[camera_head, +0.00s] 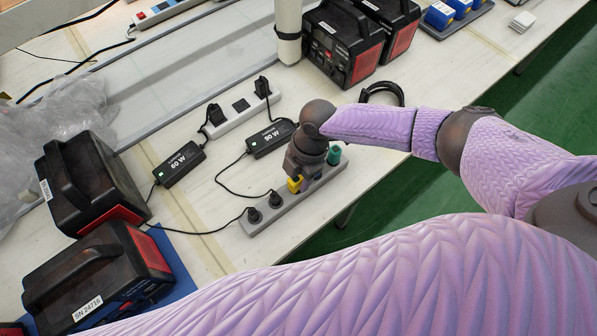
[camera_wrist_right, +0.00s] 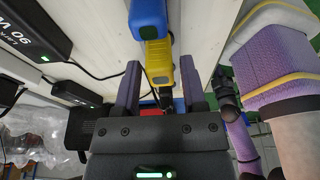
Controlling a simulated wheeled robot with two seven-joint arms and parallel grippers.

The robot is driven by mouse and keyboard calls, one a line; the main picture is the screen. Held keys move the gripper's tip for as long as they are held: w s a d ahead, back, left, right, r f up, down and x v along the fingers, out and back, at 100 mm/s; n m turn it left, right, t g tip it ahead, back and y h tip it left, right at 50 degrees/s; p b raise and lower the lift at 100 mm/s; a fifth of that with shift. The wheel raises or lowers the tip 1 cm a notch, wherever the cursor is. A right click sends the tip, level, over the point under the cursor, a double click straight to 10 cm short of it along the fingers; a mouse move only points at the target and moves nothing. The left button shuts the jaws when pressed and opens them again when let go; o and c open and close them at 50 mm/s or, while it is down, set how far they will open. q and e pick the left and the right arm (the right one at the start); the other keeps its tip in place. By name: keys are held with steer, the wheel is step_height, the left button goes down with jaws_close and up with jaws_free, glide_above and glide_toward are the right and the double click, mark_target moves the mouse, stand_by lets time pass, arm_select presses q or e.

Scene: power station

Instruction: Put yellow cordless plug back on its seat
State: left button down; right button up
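The yellow plug (camera_head: 295,184) shows at the grey strip (camera_head: 290,197), just below my right gripper (camera_head: 305,165), which hides part of it. In the right wrist view the yellow plug (camera_wrist_right: 158,66) lies between the two fingers of my right gripper (camera_wrist_right: 160,72). The fingers are apart, with a gap seen on both sides of the plug. A blue plug (camera_wrist_right: 148,20) is just beyond it in that view. I cannot tell whether the yellow plug sits fully in the strip.
A green plug (camera_head: 334,155) and two black plugs (camera_head: 254,215) stand on the strip. Black adapters (camera_head: 180,163) with cables and a white power strip (camera_head: 240,108) lie behind. Black-and-red battery packs (camera_head: 88,180) stand at the left, more (camera_head: 345,45) at the back.

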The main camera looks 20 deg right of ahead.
steer(key=shift+o, duration=1)
